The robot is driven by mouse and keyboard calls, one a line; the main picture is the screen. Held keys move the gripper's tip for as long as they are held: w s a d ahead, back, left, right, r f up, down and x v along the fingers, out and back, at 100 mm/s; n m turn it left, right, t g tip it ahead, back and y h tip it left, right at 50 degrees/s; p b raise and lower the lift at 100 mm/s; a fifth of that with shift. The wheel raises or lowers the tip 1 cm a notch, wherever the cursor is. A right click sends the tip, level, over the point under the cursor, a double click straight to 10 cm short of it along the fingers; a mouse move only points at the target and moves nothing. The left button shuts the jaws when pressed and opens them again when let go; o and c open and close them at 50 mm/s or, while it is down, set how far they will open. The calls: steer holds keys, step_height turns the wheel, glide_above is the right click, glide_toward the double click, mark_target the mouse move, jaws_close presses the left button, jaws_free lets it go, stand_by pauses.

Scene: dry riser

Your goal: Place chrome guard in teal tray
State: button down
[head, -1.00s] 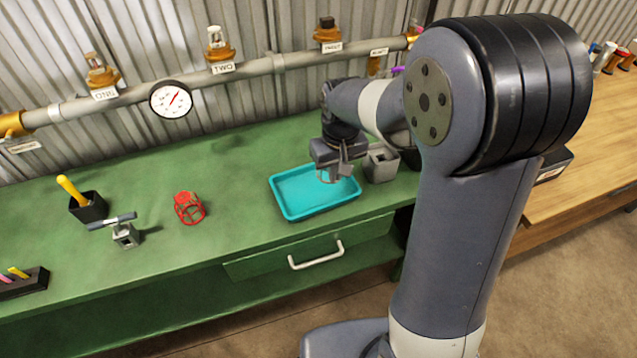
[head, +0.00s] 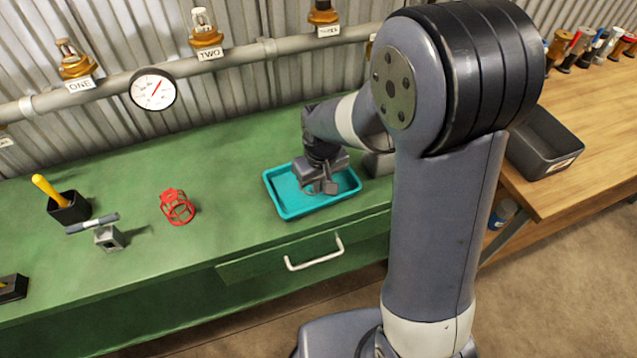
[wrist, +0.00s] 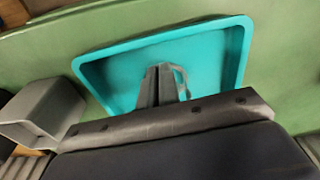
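The teal tray (head: 283,207) lies on the green bench; it also fills the middle of the wrist view (wrist: 112,78). My gripper (head: 328,188) is low over the inside of the tray, pointing down. In the wrist view its fingers (wrist: 160,82) are close together. A thin curved grey piece of the chrome guard (wrist: 182,80) shows at the fingers' right side, and the fingers look shut on it. Most of the guard is hidden by the gripper. I cannot tell whether it touches the tray floor.
A grey square holder (wrist: 38,112) stands beside the tray, partly behind my arm in the head view. A red cage guard (head: 177,207), a small grey block with a bar (head: 108,237) and a black cup with a yellow handle (head: 68,208) stand to the left. A pipe with valves runs behind.

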steer(key=shift+f, duration=0.25)
steer(key=shift+f, duration=0.15)
steer(key=c, duration=1.6)
jaws_free()
steer(key=shift+c, duration=0.2)
steer(key=shift+r, duration=0.6)
step_height(320, 180, up, 11)
steer(key=s, duration=0.1)
steer(key=shift+d+r+p, duration=0.15)
steer(key=shift+d+p, duration=0.1)
steer(key=shift+p, duration=0.1)
steer(key=shift+s, duration=0.1)
